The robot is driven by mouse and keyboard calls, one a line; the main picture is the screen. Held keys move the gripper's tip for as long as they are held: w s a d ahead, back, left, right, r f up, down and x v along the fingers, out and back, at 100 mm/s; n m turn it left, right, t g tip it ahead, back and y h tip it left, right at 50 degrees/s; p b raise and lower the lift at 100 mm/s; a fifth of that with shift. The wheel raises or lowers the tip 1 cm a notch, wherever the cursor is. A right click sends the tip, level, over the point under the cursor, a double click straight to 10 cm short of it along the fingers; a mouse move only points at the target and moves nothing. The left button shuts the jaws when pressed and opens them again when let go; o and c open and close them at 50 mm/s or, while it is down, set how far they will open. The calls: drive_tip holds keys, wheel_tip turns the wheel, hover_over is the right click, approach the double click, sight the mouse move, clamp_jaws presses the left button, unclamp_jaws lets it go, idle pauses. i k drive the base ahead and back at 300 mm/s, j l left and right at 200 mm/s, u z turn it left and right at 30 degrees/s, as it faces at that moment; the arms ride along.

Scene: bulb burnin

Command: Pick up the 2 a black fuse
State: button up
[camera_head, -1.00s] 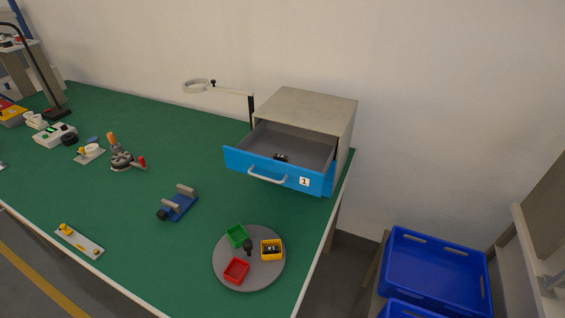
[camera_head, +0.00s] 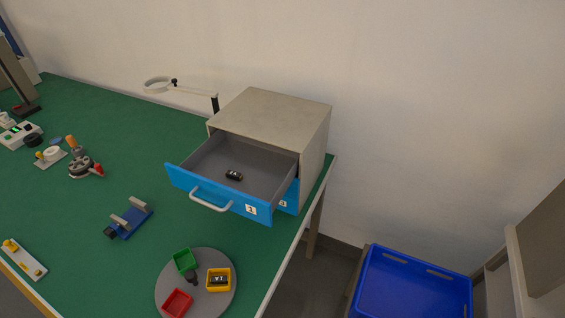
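A small black fuse (camera_head: 234,175) with a pale marking lies on the grey floor of the open blue-fronted drawer (camera_head: 217,200) labelled 1. Its marking is too small to read. Another small black piece (camera_head: 219,280) with a white marking lies in the yellow bin (camera_head: 209,288) on the round grey tray (camera_head: 225,300). I cannot tell its rating. My gripper is not in view.
The drawer belongs to a grey cabinet (camera_head: 270,115) on the green table (camera_head: 120,170); a second blue front shows below it. Green (camera_head: 183,260) and red (camera_head: 177,303) bins share the tray. A magnifier arm (camera_head: 190,91) stands behind. A blue crate (camera_head: 415,290) sits right of the table.

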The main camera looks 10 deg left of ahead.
sight(231, 174)
drive_tip(key=j+z, duration=0.3)
drive_tip(key=j, duration=0.4)
drive_tip(key=j+z, duration=0.3)
drive_tip(key=j, duration=0.45)
drive_tip(key=k+j+z, duration=0.25)
drive_tip(key=j, duration=0.4)
drive_tip(key=i+j, duration=0.05)
drive_tip(key=i, duration=0.05)
